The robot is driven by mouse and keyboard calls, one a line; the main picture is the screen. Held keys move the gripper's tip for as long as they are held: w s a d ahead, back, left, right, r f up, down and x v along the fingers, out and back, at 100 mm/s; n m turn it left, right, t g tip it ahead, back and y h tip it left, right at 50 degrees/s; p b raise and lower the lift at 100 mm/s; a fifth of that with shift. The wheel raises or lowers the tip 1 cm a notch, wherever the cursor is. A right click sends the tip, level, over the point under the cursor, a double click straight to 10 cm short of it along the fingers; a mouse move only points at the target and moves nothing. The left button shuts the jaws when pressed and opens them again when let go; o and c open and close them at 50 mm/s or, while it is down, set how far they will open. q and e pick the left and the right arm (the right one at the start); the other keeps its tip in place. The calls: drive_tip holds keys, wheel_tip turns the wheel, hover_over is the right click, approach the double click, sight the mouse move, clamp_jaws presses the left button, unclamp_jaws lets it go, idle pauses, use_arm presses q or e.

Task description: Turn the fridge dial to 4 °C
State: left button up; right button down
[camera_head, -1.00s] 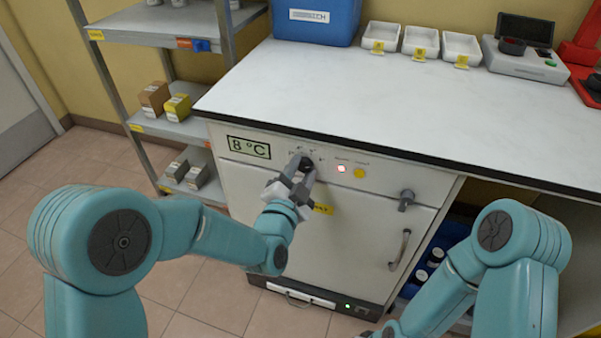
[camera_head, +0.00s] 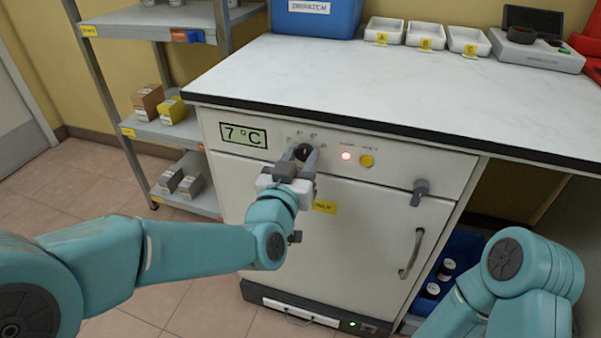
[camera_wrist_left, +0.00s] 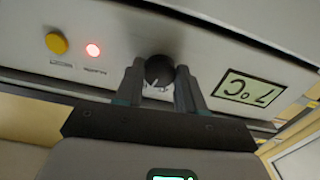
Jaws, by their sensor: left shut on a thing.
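The white fridge (camera_head: 335,245) stands under the bench, its door closed. Its display (camera_head: 243,135) reads 7 °C; the display also shows upside down in the left wrist view (camera_wrist_left: 249,88). The black dial (camera_head: 303,152) is on the panel to the right of the display. My left gripper (camera_head: 298,160) is shut on the dial, one finger on each side of it; in the left wrist view the dial (camera_wrist_left: 158,69) sits between the fingertips (camera_wrist_left: 160,78). The dial's pointer is hard to make out. My right arm shows at the lower right; its gripper is out of view.
A lit red lamp (camera_head: 346,156) and a yellow button (camera_head: 367,161) sit right of the dial. A door latch (camera_head: 420,192) and a handle (camera_head: 411,254) are further right. The worktop (camera_head: 330,85) above is mostly clear. A shelf rack (camera_head: 165,130) stands to the left.

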use_arm(q)
drive_tip(key=shift+f+n+b, duration=0.25)
drive_tip(key=shift+n+b, duration=0.65)
drive_tip(key=shift+n, duration=0.1)
drive_tip(key=n+b, duration=0.3)
drive_tip(key=shift+r, duration=0.1)
drive_tip(key=shift+r+n+b, duration=0.15)
drive_tip(key=shift+n+b, duration=0.75)
drive_tip(key=shift+n, duration=0.5)
use_arm(e)
drive_tip(key=w+d+f+t, duration=0.1)
drive_tip(key=w+f, duration=0.3)
drive_tip(key=f, duration=0.3)
drive_tip(key=shift+w+d+f+t+h, duration=0.1)
drive_tip(key=shift+t+h, duration=0.2)
use_arm(q)
drive_tip(key=o, duration=1)
drive_tip(key=shift+o, duration=0.2)
drive_tip(key=shift+r, duration=0.1)
